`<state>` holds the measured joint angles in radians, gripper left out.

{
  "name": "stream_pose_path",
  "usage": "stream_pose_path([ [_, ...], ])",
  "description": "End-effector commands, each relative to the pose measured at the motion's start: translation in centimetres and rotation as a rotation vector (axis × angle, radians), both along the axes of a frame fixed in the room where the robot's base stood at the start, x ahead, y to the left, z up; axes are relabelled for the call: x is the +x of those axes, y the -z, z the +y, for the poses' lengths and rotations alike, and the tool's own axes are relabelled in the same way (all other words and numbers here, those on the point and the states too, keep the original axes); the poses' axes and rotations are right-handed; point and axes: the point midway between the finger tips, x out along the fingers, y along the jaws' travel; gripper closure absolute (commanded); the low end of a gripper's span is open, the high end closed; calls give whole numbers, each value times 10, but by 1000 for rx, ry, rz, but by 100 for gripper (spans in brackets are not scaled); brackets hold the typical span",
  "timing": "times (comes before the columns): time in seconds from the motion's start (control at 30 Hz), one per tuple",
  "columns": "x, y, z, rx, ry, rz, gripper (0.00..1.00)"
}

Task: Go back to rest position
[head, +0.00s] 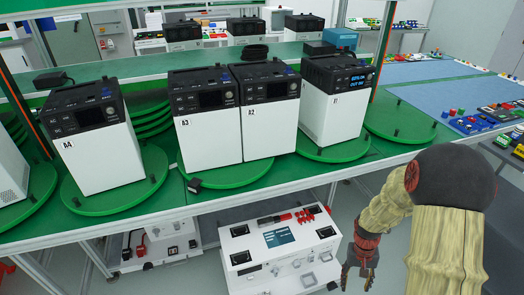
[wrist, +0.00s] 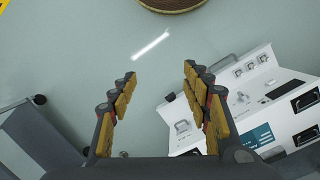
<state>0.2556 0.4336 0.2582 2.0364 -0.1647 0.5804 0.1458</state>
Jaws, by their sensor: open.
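My gripper (head: 361,264) hangs low in front of the green workbench, at the lower right of the head view, pointing down toward the floor. In the wrist view my gripper (wrist: 158,82) has its two padded fingers apart with only floor between them. It is open and empty. My arm comes in from the right of the head view, bent at the elbow.
A white equipment box (head: 281,250) with a small screen stands below the bench, left of my gripper; it also shows in the wrist view (wrist: 265,115). White and black units A4 (head: 98,158), A3 (head: 209,138), A2 (head: 271,121) and A1 (head: 335,110) stand on green turntables. Blue mats (head: 440,100) lie at right.

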Motion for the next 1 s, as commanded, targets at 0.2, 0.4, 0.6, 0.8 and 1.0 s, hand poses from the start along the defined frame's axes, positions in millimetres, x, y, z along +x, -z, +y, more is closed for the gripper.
stream_pose_path([
  [0.2,-32,-102,30,20,-68,-16,52],
  [0.4,-66,-177,57,35,-114,-60,52],
  [0.6,-99,-238,82,41,-138,-150,52],
  [0.8,-121,-291,102,35,-164,-298,52],
  [1.0,-136,-345,116,16,-209,-478,52],
])
